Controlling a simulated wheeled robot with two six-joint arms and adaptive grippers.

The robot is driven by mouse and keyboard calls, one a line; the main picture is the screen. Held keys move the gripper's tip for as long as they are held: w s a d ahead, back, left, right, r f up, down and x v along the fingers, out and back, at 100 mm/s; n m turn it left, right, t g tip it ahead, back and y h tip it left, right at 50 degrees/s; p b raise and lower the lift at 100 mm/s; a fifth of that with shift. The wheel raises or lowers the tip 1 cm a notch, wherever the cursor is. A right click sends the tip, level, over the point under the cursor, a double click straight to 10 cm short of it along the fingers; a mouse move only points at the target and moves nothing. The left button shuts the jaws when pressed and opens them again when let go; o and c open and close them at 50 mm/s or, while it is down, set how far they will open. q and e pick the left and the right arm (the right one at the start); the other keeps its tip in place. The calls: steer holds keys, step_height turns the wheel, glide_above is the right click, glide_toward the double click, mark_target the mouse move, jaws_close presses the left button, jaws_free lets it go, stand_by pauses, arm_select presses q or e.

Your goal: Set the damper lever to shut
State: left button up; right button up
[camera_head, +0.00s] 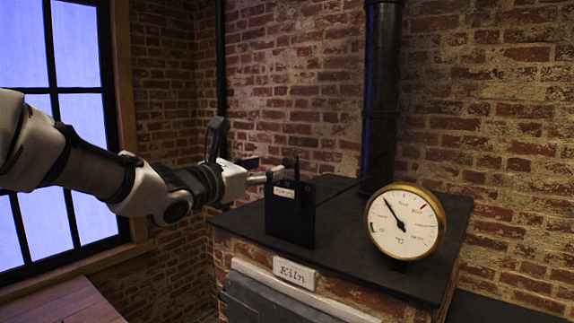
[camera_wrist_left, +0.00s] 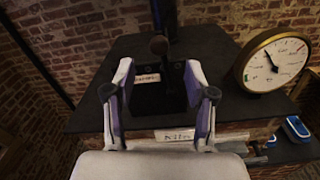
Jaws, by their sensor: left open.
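The damper box (camera_head: 290,215) is a black upright box with a small white label, standing on the kiln's dark top. The damper lever (camera_head: 297,168) is a thin dark rod rising above the box. In the left wrist view, the lever's round dark knob (camera_wrist_left: 158,45) shows beyond the fingers, above the box (camera_wrist_left: 165,98). My left gripper (camera_head: 272,173) is at the upper left of the box in the head view, close to the lever. In the left wrist view my left gripper (camera_wrist_left: 160,78) is open, with nothing visible held between its fingers. My right gripper is out of view.
A brass-rimmed dial gauge (camera_head: 404,222) stands to the right on the kiln top (camera_head: 345,205). A black flue pipe (camera_head: 380,95) rises behind. A "Kiln" sign (camera_head: 295,273) is on the front. Blue-and-white items (camera_wrist_left: 295,128) lie at lower right in the left wrist view.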

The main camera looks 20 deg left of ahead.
mark_target(284, 164)
arm_select(q)
steer(key=b+x, duration=0.4)
steer(key=b, duration=0.1)
steer(key=shift+w, duration=0.3)
steer(key=x, duration=0.1)
steer(key=p+x, duration=0.1)
steer(key=x, duration=0.1)
steer(key=shift+w+d+f+p, duration=0.1)
steer(key=shift+w+f+p, duration=0.15)
steer(key=shift+p, duration=0.05)
steer(key=shift+w+f, duration=0.1)
steer(key=shift+w, duration=0.05)
jaws_close()
